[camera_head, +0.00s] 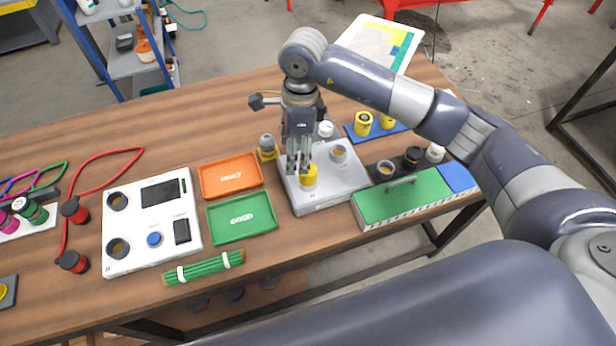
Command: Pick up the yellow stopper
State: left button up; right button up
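A yellow stopper (309,177) stands on the front left part of a light grey plate block (335,193). My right gripper (299,168) points down over it, with its fingertips at or just behind the stopper's top. The fingers partly overlap the stopper, and I cannot tell whether they are closed on it. Two more yellow pieces, one (363,123) clearer than the other (387,121), stand on a blue mat (350,133) behind, partly covered by my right arm. My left gripper is not in view.
An orange tray (231,176) and a green tray (242,218) lie left of the block. A green-topped box (402,196) stands at its right. A white panel (150,225), a green rod bundle (203,268) and red cables are further left. A grey-capped yellow piece (267,147) stands behind.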

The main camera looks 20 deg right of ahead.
aim_at(308, 176)
jog(key=shift+w+d+r+h, duration=0.15)
jog(key=shift+d+h, duration=0.1)
jog(key=shift+d, duration=0.25)
jog(key=shift+w+d+r+h, duration=0.1)
jog(key=shift+d+h, duration=0.15)
jog(key=shift+d, duration=0.25)
jog(key=shift+d+f, duration=0.25)
jog(key=shift+d, duration=0.05)
notch_tip(308, 176, down, 5)
jog(key=shift+f+p, duration=0.1)
jog(key=shift+p, duration=0.85)
jog(key=shift+d+f+p, duration=0.1)
jog(key=shift+f+p, duration=0.05)
jog(key=shift+p, duration=0.15)
jog(key=f+p, duration=0.1)
jog(key=f, duration=0.1)
jog(key=f+p, duration=0.1)
jog(key=f, duration=0.1)
jog(key=shift+s+d+f, duration=0.1)
jog(key=shift+d+f, duration=0.05)
jog(key=shift+d, duration=0.05)
jog(key=shift+f, duration=0.25)
jog(key=c, duration=1.3)
